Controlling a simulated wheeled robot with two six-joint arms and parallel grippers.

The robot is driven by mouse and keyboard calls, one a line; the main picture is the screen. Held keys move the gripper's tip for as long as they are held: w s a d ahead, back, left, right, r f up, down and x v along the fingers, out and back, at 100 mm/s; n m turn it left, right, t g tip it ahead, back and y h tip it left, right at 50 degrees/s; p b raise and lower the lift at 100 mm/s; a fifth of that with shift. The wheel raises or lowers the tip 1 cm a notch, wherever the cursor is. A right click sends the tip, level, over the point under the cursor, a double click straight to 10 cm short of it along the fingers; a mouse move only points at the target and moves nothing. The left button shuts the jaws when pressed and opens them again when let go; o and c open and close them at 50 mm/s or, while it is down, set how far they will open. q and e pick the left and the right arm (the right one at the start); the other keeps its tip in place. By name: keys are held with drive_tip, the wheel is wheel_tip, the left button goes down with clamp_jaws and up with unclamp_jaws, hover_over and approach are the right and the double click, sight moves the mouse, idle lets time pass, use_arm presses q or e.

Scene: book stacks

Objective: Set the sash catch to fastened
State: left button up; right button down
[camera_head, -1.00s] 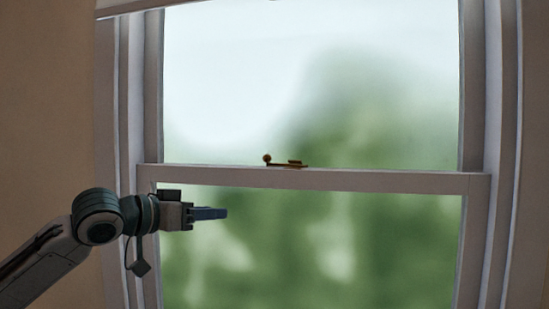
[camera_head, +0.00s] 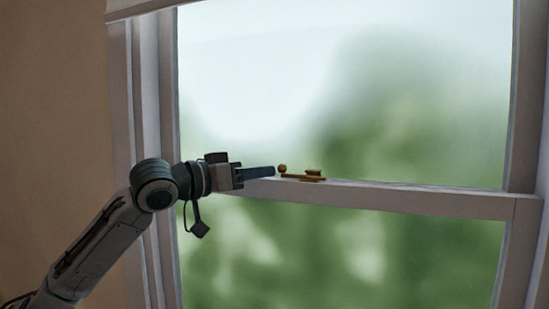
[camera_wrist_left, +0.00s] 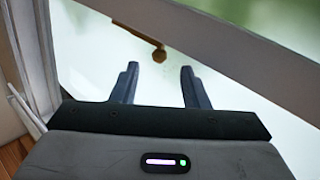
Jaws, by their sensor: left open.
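The brass sash catch (camera_head: 303,175) sits on top of the window's meeting rail (camera_head: 400,197). Its lever ends in a round knob (camera_head: 282,168) that points left, towards my left gripper. My left gripper (camera_head: 272,171) is at rail height, with its fingertips just left of the knob. In the left wrist view the gripper (camera_wrist_left: 159,75) is open and empty. The knob (camera_wrist_left: 159,55) shows there just beyond the fingertips, roughly midway between them and apart from both. My right gripper is not in view.
The white window frame's left jamb (camera_head: 150,90) stands behind my left arm, and its right jamb (camera_head: 525,100) is at the far right. Blurred glass (camera_head: 300,80) fills the opening.

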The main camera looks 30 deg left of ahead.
use_arm(q)
drive_tip(key=shift+w+d+r+p, duration=0.25)
drive_tip(key=shift+w+d+p, duration=0.05)
drive_tip(key=shift+w+p, duration=0.35)
drive_tip(key=p+x, duration=0.2)
drive_tip(key=x, duration=0.1)
drive_tip(key=shift+f, duration=0.2)
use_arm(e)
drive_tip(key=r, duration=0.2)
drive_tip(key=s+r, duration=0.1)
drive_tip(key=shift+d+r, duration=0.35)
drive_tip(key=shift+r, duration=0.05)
use_arm(q)
drive_tip(key=shift+w, duration=0.1)
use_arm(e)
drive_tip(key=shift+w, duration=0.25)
use_arm(q)
clamp_jaws()
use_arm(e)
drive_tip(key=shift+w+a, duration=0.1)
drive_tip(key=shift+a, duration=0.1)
